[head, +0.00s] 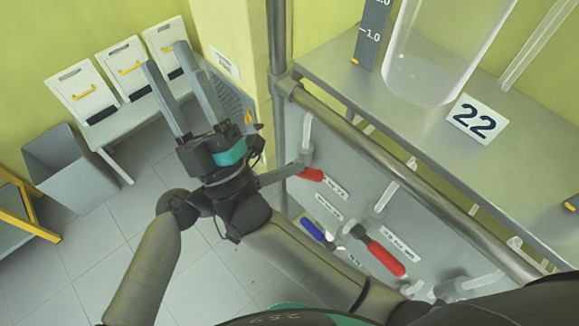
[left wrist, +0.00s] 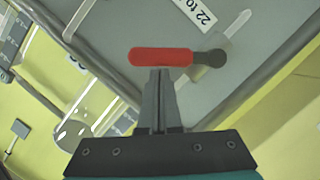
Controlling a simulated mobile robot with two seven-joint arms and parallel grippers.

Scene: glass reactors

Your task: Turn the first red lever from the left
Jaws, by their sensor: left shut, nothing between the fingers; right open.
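The first red lever from the left (head: 312,174) is on the grey panel under the bench. It also shows in the left wrist view (left wrist: 160,57), its red handle lying crosswise with a dark hub at its right end. My left gripper (head: 295,168) is shut and empty, its fingers reaching the lever from the left, partly behind my other arm. In the left wrist view, its fingertips (left wrist: 160,72) are at the middle of the red handle; whether they touch I cannot tell. My right gripper (head: 163,56) is open and empty, pointing up and away from the panel.
A second red lever (head: 387,259) and a blue lever (head: 313,229) sit lower on the panel. A metal rail (head: 400,170) runs along the bench edge. A glass vessel (head: 440,50) and a "22" sign (head: 477,119) stand above. A grey bin (head: 70,170) is at left.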

